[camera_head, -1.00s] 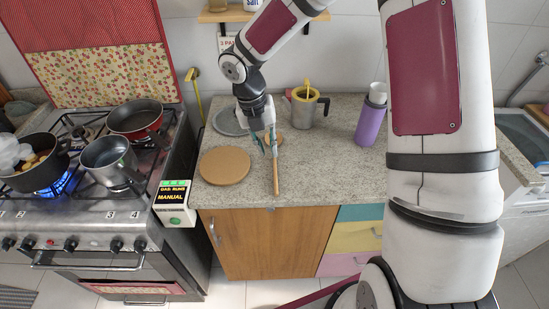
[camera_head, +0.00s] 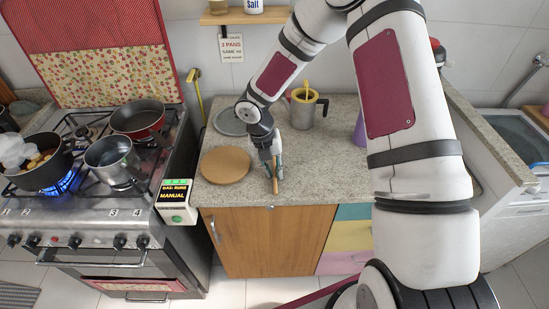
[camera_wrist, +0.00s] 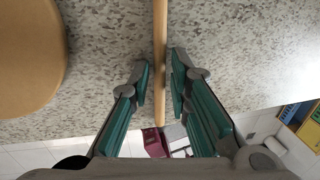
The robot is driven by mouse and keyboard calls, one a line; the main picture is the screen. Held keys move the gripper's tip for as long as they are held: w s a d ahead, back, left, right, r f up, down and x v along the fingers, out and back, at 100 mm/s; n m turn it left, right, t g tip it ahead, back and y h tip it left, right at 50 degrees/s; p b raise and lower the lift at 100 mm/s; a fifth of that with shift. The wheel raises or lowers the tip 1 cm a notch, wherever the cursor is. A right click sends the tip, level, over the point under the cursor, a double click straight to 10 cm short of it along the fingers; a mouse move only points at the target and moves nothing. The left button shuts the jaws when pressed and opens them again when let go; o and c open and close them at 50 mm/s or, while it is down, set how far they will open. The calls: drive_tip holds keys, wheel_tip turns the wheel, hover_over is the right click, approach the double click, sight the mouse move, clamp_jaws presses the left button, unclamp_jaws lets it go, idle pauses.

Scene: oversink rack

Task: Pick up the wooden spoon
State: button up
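The wooden spoon (camera_head: 274,187) lies on the stone counter with its handle toward the front edge. In the wrist view its handle (camera_wrist: 160,30) runs upright in the picture, with its end past the counter edge. My gripper (camera_head: 271,171) is low over the counter at the handle and hides much of the spoon. In the wrist view the two teal fingers of my gripper (camera_wrist: 159,72) flank the handle closely. The right finger looks against it; a thin gap seems to show on the left. I cannot tell whether they clamp it. The spoon's bowl is not visible.
A round wooden board (camera_head: 226,166) lies just left of my gripper. A purple bottle (camera_head: 359,132) is partly hidden by my arm. The stove (camera_head: 75,205) with several pans is at left.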

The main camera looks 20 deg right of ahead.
clamp_jaws()
drive_tip(key=shift+r, duration=0.15)
